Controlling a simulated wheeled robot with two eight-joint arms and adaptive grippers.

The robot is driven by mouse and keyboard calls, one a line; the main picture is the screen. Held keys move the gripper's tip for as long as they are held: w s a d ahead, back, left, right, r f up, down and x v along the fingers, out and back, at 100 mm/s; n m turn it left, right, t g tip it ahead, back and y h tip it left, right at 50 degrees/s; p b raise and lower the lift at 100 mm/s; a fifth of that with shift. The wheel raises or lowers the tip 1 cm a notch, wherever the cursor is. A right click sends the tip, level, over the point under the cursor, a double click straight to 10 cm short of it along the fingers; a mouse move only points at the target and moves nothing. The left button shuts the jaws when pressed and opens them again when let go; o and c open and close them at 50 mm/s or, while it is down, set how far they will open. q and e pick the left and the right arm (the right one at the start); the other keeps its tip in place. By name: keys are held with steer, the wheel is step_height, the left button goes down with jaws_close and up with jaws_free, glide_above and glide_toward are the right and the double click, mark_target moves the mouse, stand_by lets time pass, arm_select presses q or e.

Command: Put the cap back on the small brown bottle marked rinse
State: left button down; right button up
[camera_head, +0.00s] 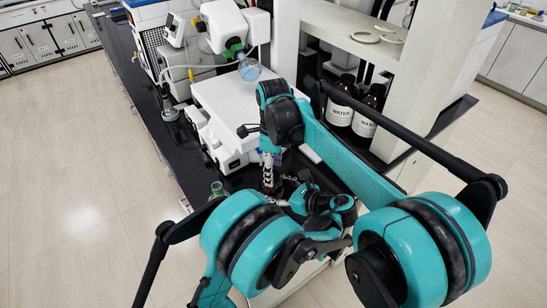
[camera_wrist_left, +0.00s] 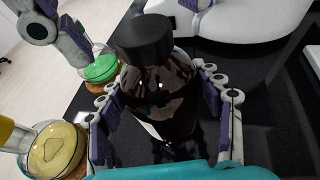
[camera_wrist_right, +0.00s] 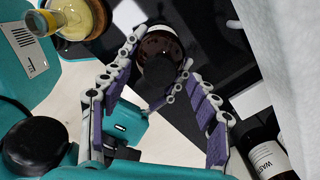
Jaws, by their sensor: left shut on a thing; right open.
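The small brown bottle (camera_wrist_left: 160,85) stands between the fingers of my left gripper (camera_wrist_left: 158,98), which is shut on its body. A black cap (camera_wrist_left: 145,38) sits on top of the bottle's mouth; I cannot tell whether it is screwed tight. The bottle's label is mostly hidden. The bottle also shows in the right wrist view (camera_wrist_right: 158,48) and, partly hidden by my arms, in the head view (camera_head: 268,186). My right gripper (camera_wrist_right: 163,57) is open above the bottle, its fingers spread to either side of the cap and apart from it.
Large brown bottles marked water (camera_head: 340,112) and waste (camera_head: 367,120) stand right of the white instrument (camera_head: 235,105).

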step_height(320, 180, up, 11)
stand_by(0.3)
arm_select(q)
steer(key=shift+c, duration=1.3)
jaws_free()
steer(key=v, duration=1.2)
steer(key=shift+r, duration=0.1)
